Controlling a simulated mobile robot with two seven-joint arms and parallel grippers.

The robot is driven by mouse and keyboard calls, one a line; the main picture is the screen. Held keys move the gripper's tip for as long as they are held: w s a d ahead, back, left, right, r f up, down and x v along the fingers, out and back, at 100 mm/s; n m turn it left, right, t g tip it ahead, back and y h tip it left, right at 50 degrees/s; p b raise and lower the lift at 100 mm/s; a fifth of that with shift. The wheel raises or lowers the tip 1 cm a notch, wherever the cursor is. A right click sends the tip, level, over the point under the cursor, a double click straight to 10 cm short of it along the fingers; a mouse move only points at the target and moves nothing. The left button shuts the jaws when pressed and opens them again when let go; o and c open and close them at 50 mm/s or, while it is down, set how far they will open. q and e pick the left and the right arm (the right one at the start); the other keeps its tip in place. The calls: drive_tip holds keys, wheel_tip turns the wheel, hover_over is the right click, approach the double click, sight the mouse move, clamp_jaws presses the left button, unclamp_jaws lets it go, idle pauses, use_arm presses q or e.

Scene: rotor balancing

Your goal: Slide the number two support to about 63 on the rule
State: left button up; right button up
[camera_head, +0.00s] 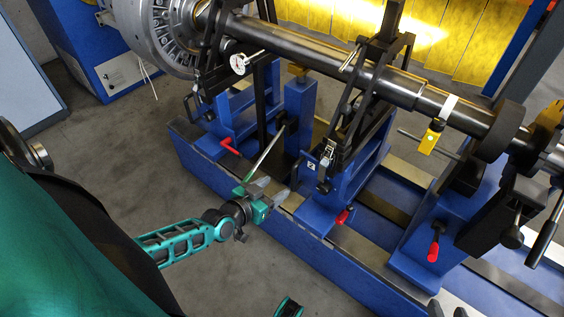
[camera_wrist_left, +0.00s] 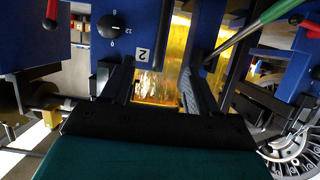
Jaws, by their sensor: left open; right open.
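The number two support (camera_head: 313,213) is a blue stand on the blue bed, with a white "2" plate facing me and a red handle low at its right. Its blue face shows in the left wrist view (camera_wrist_left: 85,62), with the "2" plate and a black dial. My left gripper (camera_head: 273,190) is open just left of the support at the bed's front edge. Two dark tips at the bottom edge look like my right gripper (camera_head: 448,311), apart and mostly cut off. Rule markings are unreadable.
Another blue support (camera_head: 228,118) with a red handle stands left along the bed. A blue stand (camera_head: 425,225) stands right. The rotor shaft (camera_head: 330,62) lies above. A slim rod (camera_head: 268,150) rises behind my left gripper. Floor in front is clear.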

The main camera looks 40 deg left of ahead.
use_arm(q)
drive_tip(key=shift+b+x, duration=2.15)
drive_tip(key=shift+x, duration=3.05)
use_arm(e)
drive_tip(key=shift+w+a+f+y, duration=0.15)
drive_tip(key=shift+a+f, duration=0.25)
drive_tip(key=shift+f, duration=0.1)
drive_tip(key=shift+w+a+f+y, duration=0.15)
drive_tip(key=shift+a+f, duration=0.25)
drive_tip(key=shift+f, duration=0.05)
use_arm(q)
drive_tip(key=shift+c, duration=0.3)
drive_tip(key=c, duration=0.5)
clamp_jaws()
use_arm(e)
drive_tip(key=shift+s+d+f, duration=0.1)
drive_tip(key=shift+s+f, duration=0.15)
